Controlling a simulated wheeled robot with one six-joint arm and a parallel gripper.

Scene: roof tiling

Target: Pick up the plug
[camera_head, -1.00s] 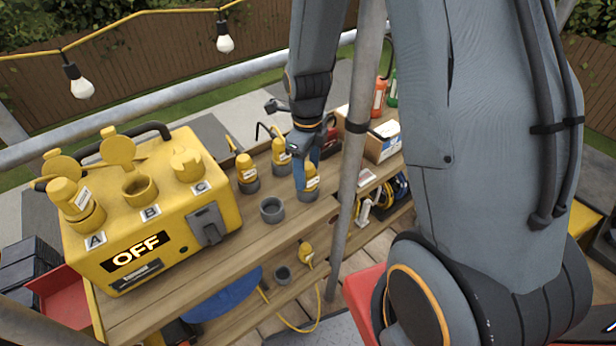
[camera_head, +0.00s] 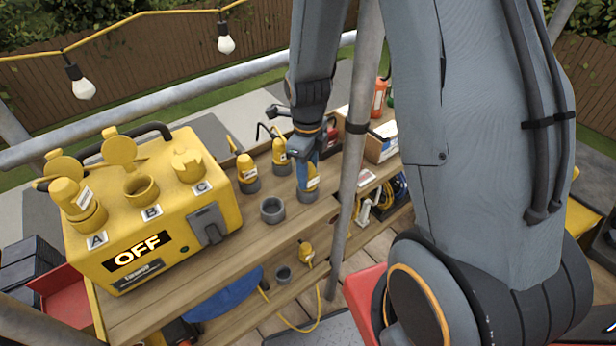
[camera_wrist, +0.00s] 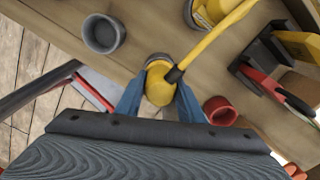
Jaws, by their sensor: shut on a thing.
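A yellow plug (camera_head: 312,178) with a white label stands upright in a grey socket cup on the wooden bench, right of an empty grey cup (camera_head: 272,209). My gripper (camera_head: 305,168) reaches down from above, and its blue fingers are shut on this plug. In the wrist view the plug (camera_wrist: 159,88) sits between the two blue fingers, with its yellow cable running up to the right. I cannot tell whether the plug is clear of its cup. Two similar yellow plugs, the near one (camera_head: 247,172) and the far one (camera_head: 280,150), stand to its left.
A yellow power box (camera_head: 190,235) marked OFF, with sockets A, B and C, stands at the bench's left end. A metal pole (camera_head: 352,150) rises just right of my gripper. A red cup (camera_wrist: 220,110) and tools lie near the plug in the wrist view.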

